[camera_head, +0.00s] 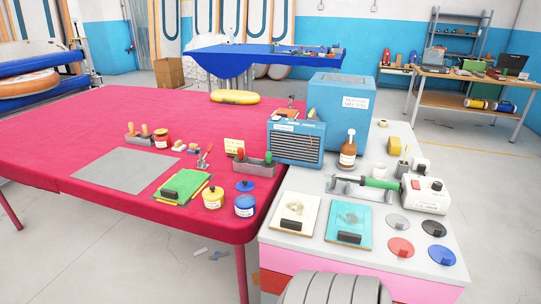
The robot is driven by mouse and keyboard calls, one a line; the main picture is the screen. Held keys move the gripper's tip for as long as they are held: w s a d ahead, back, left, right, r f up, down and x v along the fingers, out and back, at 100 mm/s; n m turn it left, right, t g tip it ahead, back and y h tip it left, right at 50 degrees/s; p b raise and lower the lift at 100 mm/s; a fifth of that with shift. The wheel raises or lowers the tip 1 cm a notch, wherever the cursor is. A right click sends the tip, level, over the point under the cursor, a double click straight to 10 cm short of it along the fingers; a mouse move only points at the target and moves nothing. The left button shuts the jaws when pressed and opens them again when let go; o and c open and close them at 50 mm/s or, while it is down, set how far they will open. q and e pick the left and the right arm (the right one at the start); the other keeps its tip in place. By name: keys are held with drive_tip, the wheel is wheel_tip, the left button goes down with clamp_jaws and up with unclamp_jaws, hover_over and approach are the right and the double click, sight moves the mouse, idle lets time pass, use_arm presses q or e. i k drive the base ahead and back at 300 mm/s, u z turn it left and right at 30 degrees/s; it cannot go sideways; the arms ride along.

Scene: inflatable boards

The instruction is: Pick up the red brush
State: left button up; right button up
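No red brush can be made out with certainty at this size. A small red-topped item (268,157) stands in a grey holder (256,168) on the red table, beside a green-topped one (240,154). It may be a brush handle. A second holder (138,140) with wooden-handled tools stands farther left, next to a red jar (162,138). A small upright tool with a red part (204,156) stands between the two holders.
The red table (80,125) also bears a grey mat (125,169), a yellow jar (213,198) and a blue jar (244,206). A crowded white bench (300,243) adjoins it on the right, with a blue box (338,110) and a brown bottle (348,152).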

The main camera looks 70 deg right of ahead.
sight(241, 158)
drive_tip(key=k, duration=0.4)
drive_tip(key=z, duration=0.8)
